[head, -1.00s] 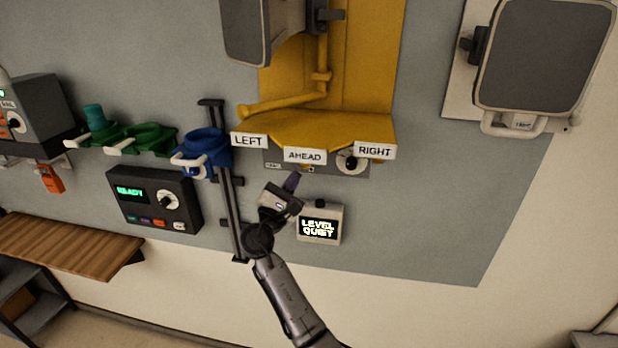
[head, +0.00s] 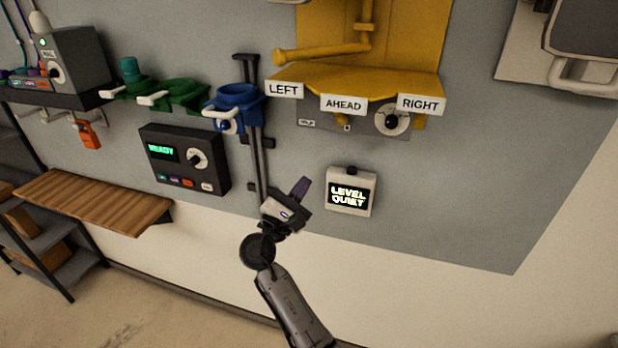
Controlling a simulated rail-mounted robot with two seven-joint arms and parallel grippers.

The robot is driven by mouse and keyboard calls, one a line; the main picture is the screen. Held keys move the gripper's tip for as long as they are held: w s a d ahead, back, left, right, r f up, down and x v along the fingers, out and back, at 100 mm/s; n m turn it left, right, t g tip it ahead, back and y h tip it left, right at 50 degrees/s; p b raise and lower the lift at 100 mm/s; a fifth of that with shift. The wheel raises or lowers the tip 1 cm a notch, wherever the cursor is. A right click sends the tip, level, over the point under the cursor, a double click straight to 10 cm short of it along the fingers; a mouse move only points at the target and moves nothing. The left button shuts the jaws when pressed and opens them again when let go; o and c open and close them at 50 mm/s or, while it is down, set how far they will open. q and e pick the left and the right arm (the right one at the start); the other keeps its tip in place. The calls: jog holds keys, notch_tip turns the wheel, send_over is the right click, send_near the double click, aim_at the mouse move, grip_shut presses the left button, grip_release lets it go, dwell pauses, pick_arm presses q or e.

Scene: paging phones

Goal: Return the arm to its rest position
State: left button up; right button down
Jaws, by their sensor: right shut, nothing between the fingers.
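My right arm comes in from the bottom, and my right gripper (head: 303,187) is at its upper end. The gripper is shut and empty, with its dark purple fingers pointing up and to the right. It is in front of the grey wall panel, left of the small white box (head: 350,191) that reads LEVEL QUIET. It is below the yellow shelf (head: 360,82) with the LEFT, AHEAD and RIGHT labels. The dial (head: 392,120) under that shelf is clear of the gripper. My left gripper is not in view.
A black vertical rail (head: 257,160) carries a blue cup holder (head: 234,100), close to my gripper. A black READY box (head: 185,160) hangs to the left, above a wooden shelf (head: 92,200). Green holders (head: 178,94) are at upper left. The lower right wall is bare.

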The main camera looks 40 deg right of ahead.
jog(key=shift+s+a+f, duration=0.15)
jog(key=shift+a+f, duration=0.05)
jog(key=shift+a, duration=0.1)
dwell(0.5)
